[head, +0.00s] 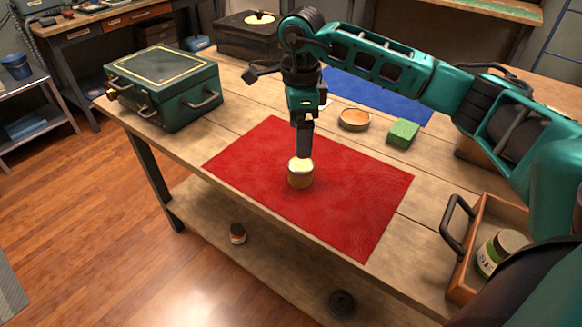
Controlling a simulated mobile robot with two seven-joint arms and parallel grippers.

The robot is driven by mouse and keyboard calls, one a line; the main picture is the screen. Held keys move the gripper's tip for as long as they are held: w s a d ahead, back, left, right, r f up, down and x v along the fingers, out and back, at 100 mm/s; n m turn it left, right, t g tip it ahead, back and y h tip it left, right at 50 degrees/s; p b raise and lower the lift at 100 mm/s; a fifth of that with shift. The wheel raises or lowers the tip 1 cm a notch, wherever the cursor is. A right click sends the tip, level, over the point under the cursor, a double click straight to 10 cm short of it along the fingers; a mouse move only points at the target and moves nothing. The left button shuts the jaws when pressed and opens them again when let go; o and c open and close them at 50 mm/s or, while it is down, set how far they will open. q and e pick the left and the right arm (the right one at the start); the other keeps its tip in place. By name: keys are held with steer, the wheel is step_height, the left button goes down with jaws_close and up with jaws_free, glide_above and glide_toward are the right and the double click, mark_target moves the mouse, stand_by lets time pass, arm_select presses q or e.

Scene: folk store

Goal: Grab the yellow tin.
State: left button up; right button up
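The yellow tin (300,175), a small round tin with a pale top, stands upright on the red mat (345,205) on the wooden table. My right arm reaches in from the right, and its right gripper (304,153) points straight down at the tin. The fingertips are at the tin's top edge and overlap it in the picture; I cannot tell whether they touch it. The fingers line up one behind the other, so their opening is hidden. My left gripper is not in view.
A green toolbox (165,85) stands on the left of the table. A blue mat (375,95), a round wooden dish (354,119) and a green block (403,134) lie behind. A wooden tray (462,262) holding a jar (497,252) is at right. The red mat is otherwise clear.

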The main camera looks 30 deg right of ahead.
mark_target(301, 163)
step_height(301, 163, down, 6)
steer(key=shift+s+r, duration=0.1)
steer(key=shift+r, duration=0.1)
steer(key=shift+w+d+f, duration=0.1)
steer(key=shift+d+f, duration=0.1)
steer(key=shift+f, duration=1.2)
steer(key=shift+w+d+f, duration=0.1)
steer(key=shift+d+f, duration=0.05)
steer(key=shift+f, duration=1.2)
steer(key=shift+r, duration=0.1)
steer(key=c, duration=1.2)
